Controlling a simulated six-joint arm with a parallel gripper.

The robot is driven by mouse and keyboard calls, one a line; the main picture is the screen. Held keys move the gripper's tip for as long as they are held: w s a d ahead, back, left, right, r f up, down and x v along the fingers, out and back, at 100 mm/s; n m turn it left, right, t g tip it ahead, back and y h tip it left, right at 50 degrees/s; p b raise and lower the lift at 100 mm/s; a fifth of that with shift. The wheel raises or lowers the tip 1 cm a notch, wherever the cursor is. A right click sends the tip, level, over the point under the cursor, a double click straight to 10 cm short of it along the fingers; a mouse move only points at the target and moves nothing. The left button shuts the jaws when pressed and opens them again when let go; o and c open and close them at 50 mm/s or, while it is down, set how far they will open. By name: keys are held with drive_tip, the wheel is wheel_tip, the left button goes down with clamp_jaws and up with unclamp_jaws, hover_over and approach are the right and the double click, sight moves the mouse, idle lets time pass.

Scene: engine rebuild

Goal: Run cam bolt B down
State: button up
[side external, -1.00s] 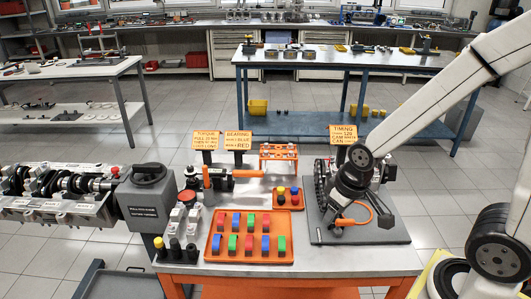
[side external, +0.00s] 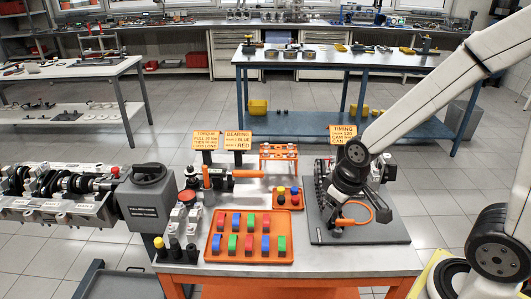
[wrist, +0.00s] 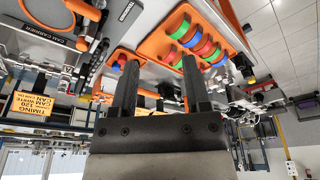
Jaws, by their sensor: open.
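My gripper (wrist: 158,72) is open, its two dark fingers apart with nothing between them in the wrist view. In the side view the end of my arm (side external: 345,190) is low over the timing fixture on its dark grey plate (side external: 385,232), hiding much of it. The wrist view shows a part labelled CAM CARRIER (wrist: 42,38) at upper left. An orange curved part (wrist: 85,10) is beside it; it also shows in the side view (side external: 370,208). I cannot pick out cam bolt B; no marking for it is readable.
An orange tray (side external: 222,259) holds several coloured blocks. A small orange tray (side external: 280,206) holds coloured-topped pieces. A TIMING sign (side external: 343,132) stands behind the fixture. An orange rack (side external: 278,148) is at the back.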

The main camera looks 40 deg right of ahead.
drive_tip(key=w+d+r+n, duration=0.1)
drive_tip(key=w+d+n, duration=0.35)
drive_tip(key=w, duration=0.35)
drive_tip(key=n+g, duration=0.3)
drive_tip(key=n, duration=0.9)
approach(332, 158)
drive_tip(key=shift+w+d+f, duration=0.1)
drive_tip(key=shift+d+f, duration=0.25)
drive_tip(key=shift+f, duration=0.15)
drive_tip(key=shift+f, duration=3.8)
clamp_jaws()
